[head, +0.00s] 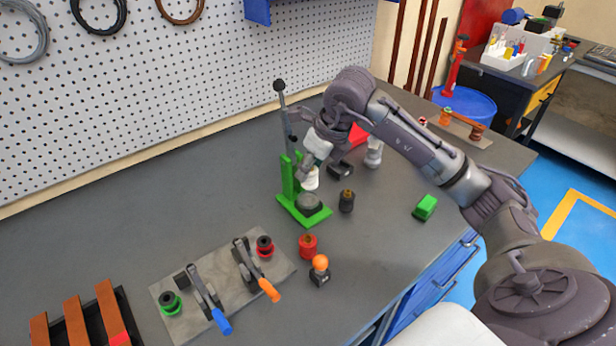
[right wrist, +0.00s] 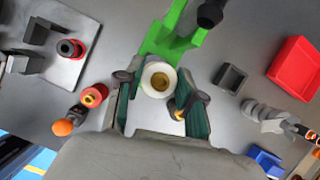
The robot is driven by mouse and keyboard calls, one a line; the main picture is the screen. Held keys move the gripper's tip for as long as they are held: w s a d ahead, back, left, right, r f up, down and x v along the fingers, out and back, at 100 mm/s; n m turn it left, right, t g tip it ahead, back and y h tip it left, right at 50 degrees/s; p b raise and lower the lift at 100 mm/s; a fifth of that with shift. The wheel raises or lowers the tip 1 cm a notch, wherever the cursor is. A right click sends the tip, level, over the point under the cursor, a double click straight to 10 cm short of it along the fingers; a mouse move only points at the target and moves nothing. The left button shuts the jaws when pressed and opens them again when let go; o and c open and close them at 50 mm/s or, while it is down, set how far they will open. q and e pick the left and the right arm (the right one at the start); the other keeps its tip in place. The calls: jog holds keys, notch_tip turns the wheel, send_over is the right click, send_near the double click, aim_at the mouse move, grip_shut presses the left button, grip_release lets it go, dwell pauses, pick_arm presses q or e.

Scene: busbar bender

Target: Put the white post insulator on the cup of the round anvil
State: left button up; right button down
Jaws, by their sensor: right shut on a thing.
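The white post insulator (head: 311,181) is held by my right gripper (head: 311,165) and stands about upright. In the head view it shows just above and behind the round anvil (head: 309,203) of the green press (head: 289,185). I cannot tell whether it touches anything below. In the right wrist view the insulator (right wrist: 159,79), with a brass centre, sits between the two fingers of the right gripper (right wrist: 156,82); the anvil's cup cannot be made out there. My left gripper is in neither view.
A black post insulator (head: 346,201) stands close right of the press. A red one (head: 308,246) and an orange-knobbed piece (head: 320,270) stand in front. A plate with two toggle clamps (head: 222,288) lies front left. The press lever (head: 284,108) rises behind.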

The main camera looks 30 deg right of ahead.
aim_at(309, 181)
jog(key=shift+w+a+f, duration=0.2)
jog(key=shift+f+p, duration=0.3)
jog(key=shift+f, duration=1.65)
jog(key=shift+f, duration=0.2)
jog(key=c, duration=0.7)
grip_release()
jog(key=shift+r, duration=0.15)
jog(key=shift+s+d+r, duration=0.1)
jog(key=shift+r, duration=0.1)
jog(key=v, duration=1.1)
jog(key=shift+s+r+b, duration=0.1)
jog(key=shift+r+b, duration=0.25)
jog(key=shift+b, duration=0.05)
